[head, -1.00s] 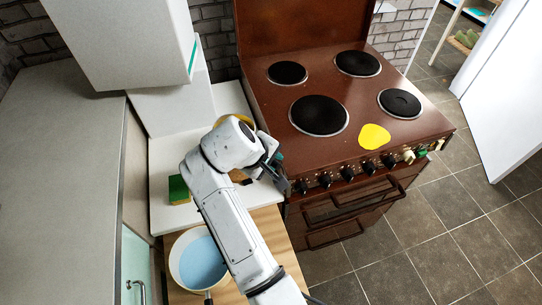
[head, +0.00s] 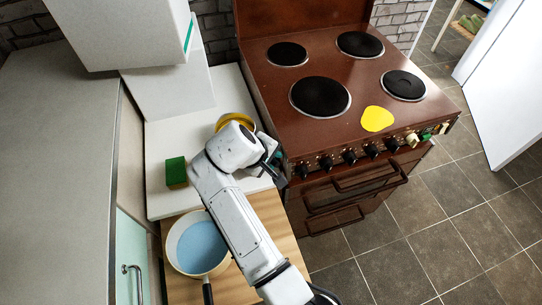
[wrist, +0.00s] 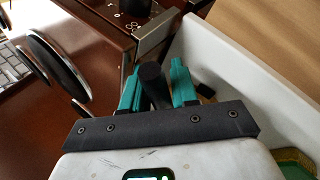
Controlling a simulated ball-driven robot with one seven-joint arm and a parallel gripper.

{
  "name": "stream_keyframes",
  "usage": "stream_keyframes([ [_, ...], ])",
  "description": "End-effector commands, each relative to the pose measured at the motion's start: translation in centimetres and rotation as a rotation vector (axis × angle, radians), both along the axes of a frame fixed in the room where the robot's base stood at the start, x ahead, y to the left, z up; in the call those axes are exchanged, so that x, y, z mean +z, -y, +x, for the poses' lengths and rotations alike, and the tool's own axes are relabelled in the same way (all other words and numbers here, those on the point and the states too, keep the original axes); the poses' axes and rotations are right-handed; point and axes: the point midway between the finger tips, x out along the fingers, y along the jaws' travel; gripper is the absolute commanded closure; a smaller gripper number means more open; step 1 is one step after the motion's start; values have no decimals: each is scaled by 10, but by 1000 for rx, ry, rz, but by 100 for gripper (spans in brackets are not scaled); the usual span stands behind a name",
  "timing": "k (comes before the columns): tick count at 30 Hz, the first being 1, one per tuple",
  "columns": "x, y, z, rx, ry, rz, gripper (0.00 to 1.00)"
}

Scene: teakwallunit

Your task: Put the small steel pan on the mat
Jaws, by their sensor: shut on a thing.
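My gripper (wrist: 155,88) is shut on a dark handle-like bar (wrist: 152,84), held between its teal fingers in the wrist view. In the head view my gripper (head: 277,170) is at the stove's left front corner, beside the white counter. I cannot make out a steel pan body; my arm and gripper hide the area around the held bar. A round thing with a yellow rim (head: 234,118) shows partly behind my wrist on the white counter. A flat yellow patch (head: 377,119) lies on the stove's front right; I cannot tell whether it is the mat.
A brown stove (head: 325,70) with several black hotplates stands at the right. A cream pot (head: 172,250) with a blue inside stands on the wooden board (head: 185,290) under my arm. A green sponge (head: 176,172) lies on the white counter (head: 165,140).

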Motion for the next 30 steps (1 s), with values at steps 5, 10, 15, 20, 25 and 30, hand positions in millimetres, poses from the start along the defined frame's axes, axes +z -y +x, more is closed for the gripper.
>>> stream_keyframes([
  [5, 3, -1, 1, -1, 7, 2, 100],
  [10, 2, -1, 1, 0, 7, 2, 100],
  [15, 0, -1, 1, 0, 7, 2, 100],
  [20, -2, -1, 1, 0, 7, 2, 100],
  [25, -5, -1, 1, 0, 7, 2, 100],
  [30, -8, -1, 1, 0, 7, 2, 100],
])
